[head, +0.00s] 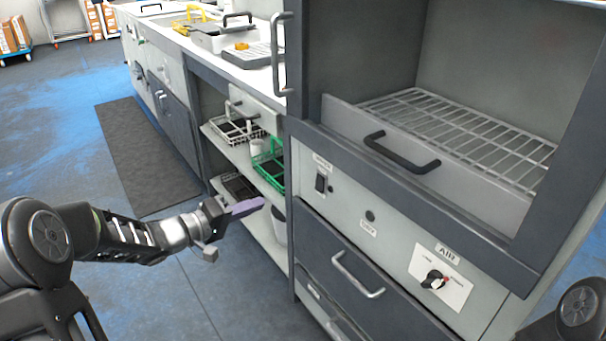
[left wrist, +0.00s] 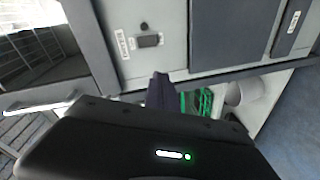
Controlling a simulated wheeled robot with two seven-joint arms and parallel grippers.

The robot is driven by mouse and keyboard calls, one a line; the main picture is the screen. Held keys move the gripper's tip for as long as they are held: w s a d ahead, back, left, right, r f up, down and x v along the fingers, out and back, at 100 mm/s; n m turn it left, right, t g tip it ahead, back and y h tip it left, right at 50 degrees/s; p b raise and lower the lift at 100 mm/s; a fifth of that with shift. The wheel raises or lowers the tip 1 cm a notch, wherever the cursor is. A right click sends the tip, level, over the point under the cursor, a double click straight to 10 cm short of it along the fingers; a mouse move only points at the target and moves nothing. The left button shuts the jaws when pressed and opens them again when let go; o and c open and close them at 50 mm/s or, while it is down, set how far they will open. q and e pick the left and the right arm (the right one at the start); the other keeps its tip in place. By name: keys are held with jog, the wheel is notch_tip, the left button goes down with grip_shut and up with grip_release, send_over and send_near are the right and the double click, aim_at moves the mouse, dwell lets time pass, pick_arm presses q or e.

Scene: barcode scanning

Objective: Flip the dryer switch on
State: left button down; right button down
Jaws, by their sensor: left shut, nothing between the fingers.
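The dryer's grey front panel (head: 390,215) is at the right in the head view. A small dark rocker switch (head: 320,183) sits near its left edge, under a white label. I cannot tell which way the switch is set. The switch also shows in the left wrist view (left wrist: 149,41), above the fingers and apart from them. My left gripper (head: 250,206) is shut and empty, to the left of and a little lower than the switch, in front of the open shelves. My right gripper is out of view.
An air knob (head: 434,280) is lower right on the panel. Above is a wire-rack drawer with a black handle (head: 402,153). Drawers with metal handles (head: 357,274) lie below. A green rack (head: 268,166) stands on the shelf behind my left gripper.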

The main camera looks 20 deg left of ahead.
aim_at(318, 189)
pick_arm(q)
jog(key=d+n+h, duration=0.1)
jog(key=s+d+n+g, duration=0.1)
jog(key=n, duration=0.1)
jog(key=shift+r+h, duration=0.4)
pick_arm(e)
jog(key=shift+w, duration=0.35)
